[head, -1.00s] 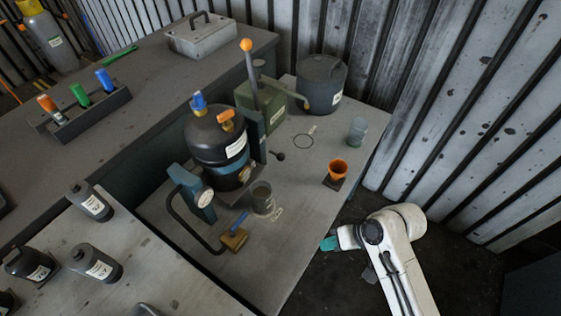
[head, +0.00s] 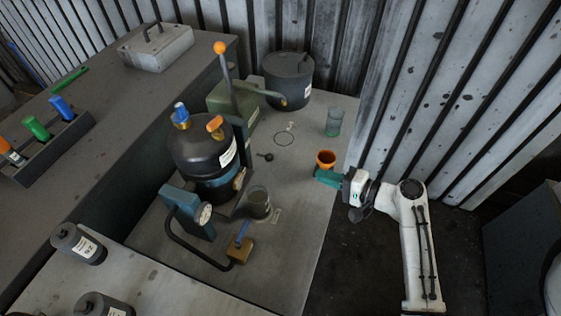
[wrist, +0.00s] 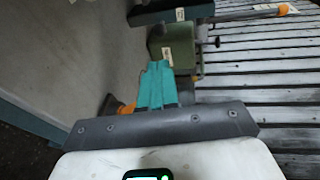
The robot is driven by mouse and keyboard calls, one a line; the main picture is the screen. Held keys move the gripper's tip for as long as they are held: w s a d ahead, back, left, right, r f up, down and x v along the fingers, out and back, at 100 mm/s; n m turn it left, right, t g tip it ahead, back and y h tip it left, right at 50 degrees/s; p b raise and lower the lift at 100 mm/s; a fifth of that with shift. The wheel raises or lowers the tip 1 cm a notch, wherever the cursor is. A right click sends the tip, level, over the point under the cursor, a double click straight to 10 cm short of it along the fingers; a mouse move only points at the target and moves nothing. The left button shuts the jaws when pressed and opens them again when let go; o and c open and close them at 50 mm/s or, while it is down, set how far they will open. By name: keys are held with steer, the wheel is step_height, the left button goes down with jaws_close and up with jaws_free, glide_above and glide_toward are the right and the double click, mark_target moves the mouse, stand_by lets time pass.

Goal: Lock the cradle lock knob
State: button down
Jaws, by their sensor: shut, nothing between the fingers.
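A black tank (head: 203,147) stands upright in a dark cradle with a teal column (head: 241,140) beside it. A small black knob (head: 265,156) sticks out to the right of the column; it may be the cradle lock knob, but its locked state cannot be told. A brass fitting (head: 239,178) is low on the tank's right side. My gripper (head: 319,177), with teal fingers, is shut and empty by the bench's right edge, right of the knob and apart from it. The fingers (wrist: 157,82) also show shut in the wrist view, where I cannot make out the knob.
A grey cup (head: 259,202) stands in front of the cradle. A tall lever (head: 227,80) rises behind the tank. Bench between knob and gripper looks mostly clear.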

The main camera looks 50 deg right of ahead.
mark_target(270, 158)
steer(key=p+x, duration=0.2)
steer(key=x, duration=1.2)
steer(key=shift+w+a, duration=0.25)
steer(key=shift+w, duration=0.35)
steer(key=shift+w+a, duration=0.2)
steer(key=shift+w, duration=0.35)
steer(key=shift+w+a+r, duration=0.1)
steer(key=shift+w, duration=0.15)
